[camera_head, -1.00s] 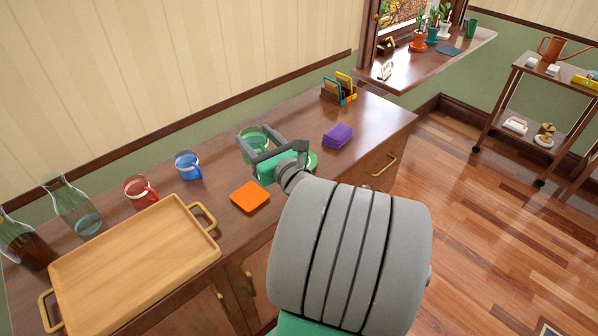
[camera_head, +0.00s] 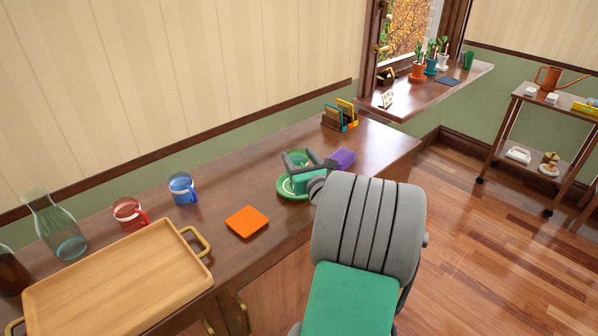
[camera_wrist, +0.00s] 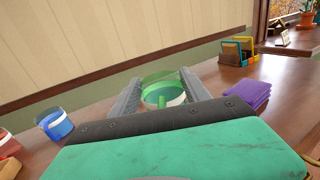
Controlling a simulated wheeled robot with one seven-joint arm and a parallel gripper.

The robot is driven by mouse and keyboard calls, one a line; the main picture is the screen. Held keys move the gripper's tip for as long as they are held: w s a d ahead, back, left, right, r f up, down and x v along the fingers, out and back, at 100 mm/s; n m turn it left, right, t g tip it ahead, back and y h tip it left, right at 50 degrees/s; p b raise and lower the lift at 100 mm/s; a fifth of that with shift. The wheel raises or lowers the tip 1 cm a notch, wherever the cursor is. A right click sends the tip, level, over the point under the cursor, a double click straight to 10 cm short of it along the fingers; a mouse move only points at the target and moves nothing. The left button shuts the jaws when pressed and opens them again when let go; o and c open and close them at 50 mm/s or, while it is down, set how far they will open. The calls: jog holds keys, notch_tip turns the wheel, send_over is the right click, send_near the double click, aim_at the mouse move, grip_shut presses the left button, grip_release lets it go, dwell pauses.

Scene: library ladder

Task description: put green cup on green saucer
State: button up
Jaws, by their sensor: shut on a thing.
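The green cup (camera_wrist: 163,90) is see-through green with a pale band and is held between the two fingers of my gripper (camera_wrist: 161,85) in the wrist view. In the head view my gripper (camera_head: 300,161) is over the green saucer (camera_head: 284,190), which lies on the wooden cabinet top. The cup is mostly hidden there by the gripper. I cannot tell whether the cup's base touches the saucer or hangs just above it. The saucer's left and front rim shows; the rest is covered.
A purple napkin stack (camera_head: 343,158) lies just right of the saucer, and an orange coaster (camera_head: 247,222) lies to its left. A blue mug (camera_head: 182,188), a red mug (camera_head: 129,213), glass carafes and a wooden tray (camera_head: 118,283) stand farther left. A letter holder (camera_head: 340,116) is behind.

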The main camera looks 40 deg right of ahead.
aim_at(300, 167)
jog(key=f, duration=0.2)
jog(key=f+b, duration=0.1)
jog(key=shift+w+d+f, duration=0.15)
jog(key=shift+w+f, duration=0.05)
jog(key=shift+f, duration=0.15)
jog(key=shift+r, duration=0.1)
jog(key=o, duration=1.5)
jog(key=shift+o, duration=0.2)
jog(key=shift+s, duration=0.15)
jog(key=v, duration=1.1)
jog(key=shift+s+a, duration=0.25)
jog(key=shift+s, duration=0.1)
